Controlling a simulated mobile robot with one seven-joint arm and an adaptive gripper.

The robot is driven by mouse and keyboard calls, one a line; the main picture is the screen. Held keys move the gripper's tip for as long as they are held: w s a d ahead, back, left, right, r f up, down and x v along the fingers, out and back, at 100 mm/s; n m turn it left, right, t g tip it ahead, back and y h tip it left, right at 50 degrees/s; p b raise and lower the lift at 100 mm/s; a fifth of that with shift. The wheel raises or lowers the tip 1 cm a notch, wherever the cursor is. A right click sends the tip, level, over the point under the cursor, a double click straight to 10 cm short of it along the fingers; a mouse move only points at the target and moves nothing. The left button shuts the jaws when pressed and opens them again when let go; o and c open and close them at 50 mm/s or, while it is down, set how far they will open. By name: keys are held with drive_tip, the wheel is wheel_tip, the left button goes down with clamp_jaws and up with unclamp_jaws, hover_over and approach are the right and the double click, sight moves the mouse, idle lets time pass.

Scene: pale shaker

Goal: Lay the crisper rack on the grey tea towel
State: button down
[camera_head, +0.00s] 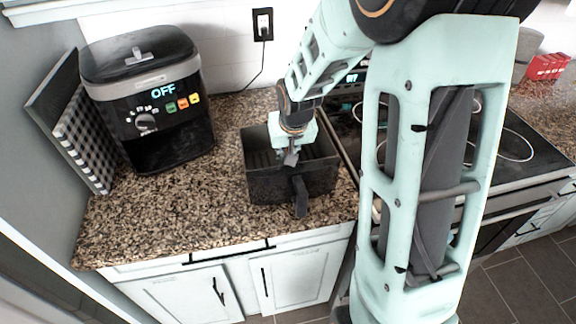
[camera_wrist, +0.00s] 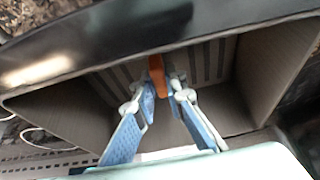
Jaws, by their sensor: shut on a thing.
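My gripper (camera_head: 291,158) reaches down into the dark fryer basket (camera_head: 262,184) on the granite counter. In the wrist view my gripper (camera_wrist: 164,90) has its blue fingertips closed at a small orange upright piece (camera_wrist: 156,70). This piece stands at the slatted dark crisper rack (camera_wrist: 207,60) inside the basket. The fingers hide where the two meet, and I cannot tell whether the rack is lifted off the basket floor. No grey tea towel lying flat is clear to see. A grey-and-white checked panel (camera_head: 83,140) stands upright at the far left.
The air fryer (camera_head: 148,100), showing OFF, stands left of the basket. The basket handle (camera_head: 300,197) points to the counter's front edge. Basket walls surround my fingers. A cooktop (camera_head: 507,145) lies to the right. The counter (camera_head: 165,215) is clear at the front left.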

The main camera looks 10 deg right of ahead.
drive_tip(key=shift+r, duration=0.3)
drive_tip(key=shift+r+p, duration=1.3)
drive_tip(key=shift+r, duration=0.45)
